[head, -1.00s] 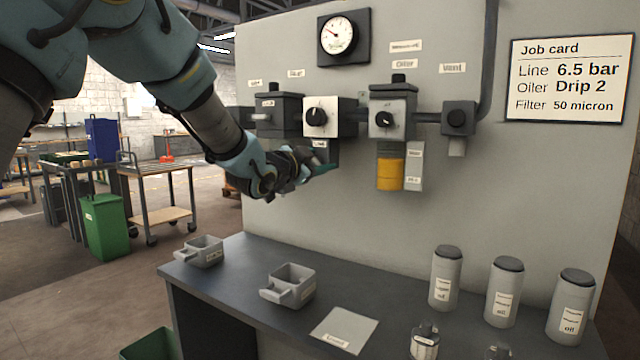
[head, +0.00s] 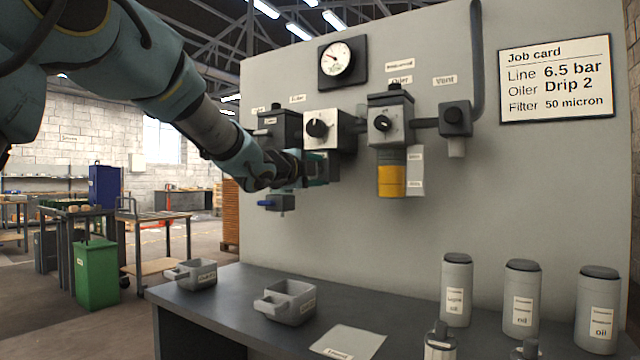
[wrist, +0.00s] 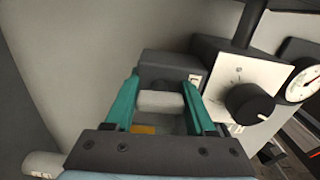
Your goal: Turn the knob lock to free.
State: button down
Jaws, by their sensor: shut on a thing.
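The regulator is a white-faced box with a black round knob (head: 317,128), mid-panel under the gauge. The knob also shows in the wrist view (wrist: 250,103), to the right of my fingers and clear of them. My gripper (head: 322,168) is just below the regulator in the head view. In the wrist view its teal fingers (wrist: 160,90) stand either side of a pale grey piece (wrist: 163,101) and are shut on it. This piece appears to be the knob lock. A small yellow patch shows below it. In the head view my gripper hides it, and its setting cannot be read.
The filter (head: 280,127) is left of the regulator, the oiler (head: 390,125) with its yellow bowl right. A blue-handled valve (head: 277,203) hangs below my wrist. The gauge (head: 336,59) is above. A bench (head: 235,315) with trays and oil bottles stands below.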

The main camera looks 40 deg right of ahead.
jog(key=shift+m, duration=0.4)
jog(key=shift+c, duration=1.2)
grip_release()
jog(key=shift+a+b, duration=0.1)
jog(key=shift+b, duration=0.2)
jog(key=v, duration=1)
jog(key=shift+a+b, duration=0.3)
jog(key=shift+b, duration=0.15)
